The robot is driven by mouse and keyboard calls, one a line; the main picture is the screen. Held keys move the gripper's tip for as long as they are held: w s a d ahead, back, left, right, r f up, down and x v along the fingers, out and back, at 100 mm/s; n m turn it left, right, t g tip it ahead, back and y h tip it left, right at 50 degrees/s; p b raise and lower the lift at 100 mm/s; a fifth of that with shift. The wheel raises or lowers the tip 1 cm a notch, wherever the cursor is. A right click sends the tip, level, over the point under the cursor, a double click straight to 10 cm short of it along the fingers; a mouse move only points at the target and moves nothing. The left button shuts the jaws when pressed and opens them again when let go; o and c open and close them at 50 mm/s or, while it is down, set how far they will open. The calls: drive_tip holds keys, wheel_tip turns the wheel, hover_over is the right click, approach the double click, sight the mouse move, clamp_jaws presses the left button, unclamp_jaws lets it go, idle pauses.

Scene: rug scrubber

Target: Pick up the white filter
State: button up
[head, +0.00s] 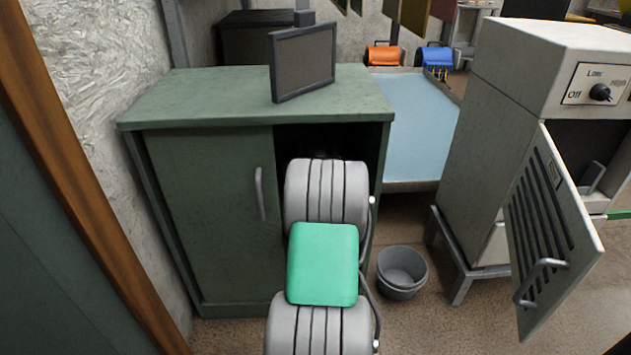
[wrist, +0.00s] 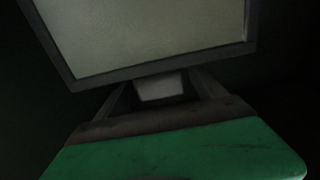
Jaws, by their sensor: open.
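A pale panel in a grey frame, seemingly the white filter (wrist: 150,30), fills the upper part of the wrist view, tilted in the picture, in a dark space. A small pale block (wrist: 160,88) shows just below its lower edge, between the two fingers of my gripper (wrist: 163,84). The fingers are open and apart; I cannot tell if they touch the block. In the head view my arm reaches into the dark open right side of the green cabinet (head: 200,190), which hides my gripper and the pale panel.
A dark-framed grey panel (head: 302,62) stands on the cabinet top. The cabinet's door with a handle covers its left side. A grey bucket (head: 402,272) stands on the floor to the right. A grey machine (head: 500,120) with its slatted door (head: 550,230) open stands further right.

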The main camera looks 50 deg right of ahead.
drive_tip(key=shift+f+x, duration=0.2)
drive_tip(key=shift+x, duration=0.6)
drive_tip(key=shift+w+d+r, duration=0.15)
drive_tip(key=shift+w+r, duration=0.05)
drive_tip(key=shift+w, duration=0.05)
clamp_jaws()
